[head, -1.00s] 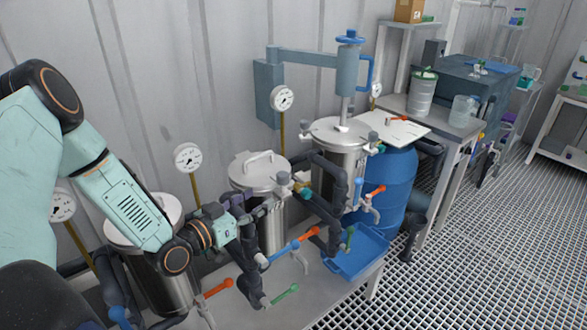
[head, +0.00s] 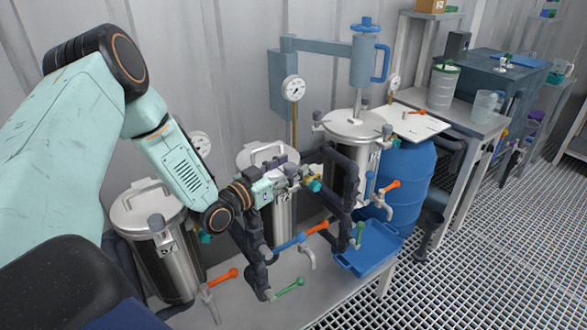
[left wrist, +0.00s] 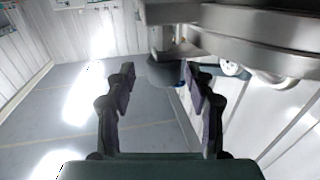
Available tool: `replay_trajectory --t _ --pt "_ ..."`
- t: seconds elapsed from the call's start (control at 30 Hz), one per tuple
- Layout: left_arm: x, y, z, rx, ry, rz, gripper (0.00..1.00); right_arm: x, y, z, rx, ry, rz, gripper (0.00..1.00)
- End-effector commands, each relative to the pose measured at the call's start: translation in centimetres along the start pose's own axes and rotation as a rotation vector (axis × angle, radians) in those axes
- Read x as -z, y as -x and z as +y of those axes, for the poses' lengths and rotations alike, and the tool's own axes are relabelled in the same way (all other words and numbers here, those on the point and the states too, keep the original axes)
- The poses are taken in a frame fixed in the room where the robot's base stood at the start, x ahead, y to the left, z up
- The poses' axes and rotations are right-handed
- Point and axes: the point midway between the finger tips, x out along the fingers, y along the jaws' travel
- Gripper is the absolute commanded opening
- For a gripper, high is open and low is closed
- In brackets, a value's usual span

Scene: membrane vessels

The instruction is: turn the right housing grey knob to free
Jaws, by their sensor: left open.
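Steel housings stand in a row in the head view: a left one (head: 165,258), a middle one (head: 284,213) and a right one (head: 349,132) under a blue handwheel press. Contact cannot be told. My right gripper is out of view.
Dark pipes with an orange-handled valve (head: 222,275), a green handle (head: 289,287) and a blue fitting (head: 290,242) run in front of the housings. A blue tray (head: 370,262) and blue drum (head: 408,190) are at the right. The grating floor (head: 480,255) is clear.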

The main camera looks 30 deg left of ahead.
Motion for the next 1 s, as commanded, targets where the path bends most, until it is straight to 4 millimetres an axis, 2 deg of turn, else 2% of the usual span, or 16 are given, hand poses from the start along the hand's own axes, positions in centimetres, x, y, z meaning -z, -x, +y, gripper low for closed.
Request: replay_trajectory --t 0.2,0.47,1.0 --pt "-0.04 -1.32 0.13 -0.001 0.001 0.000 0.54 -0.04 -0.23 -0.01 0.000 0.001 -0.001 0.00" --pt "-0.01 -1.44 0.12 -0.001 0.001 -0.001 0.54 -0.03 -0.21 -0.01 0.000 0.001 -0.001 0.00" --pt "0.03 -1.43 0.07 0.000 0.001 0.000 0.08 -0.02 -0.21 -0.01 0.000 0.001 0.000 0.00"
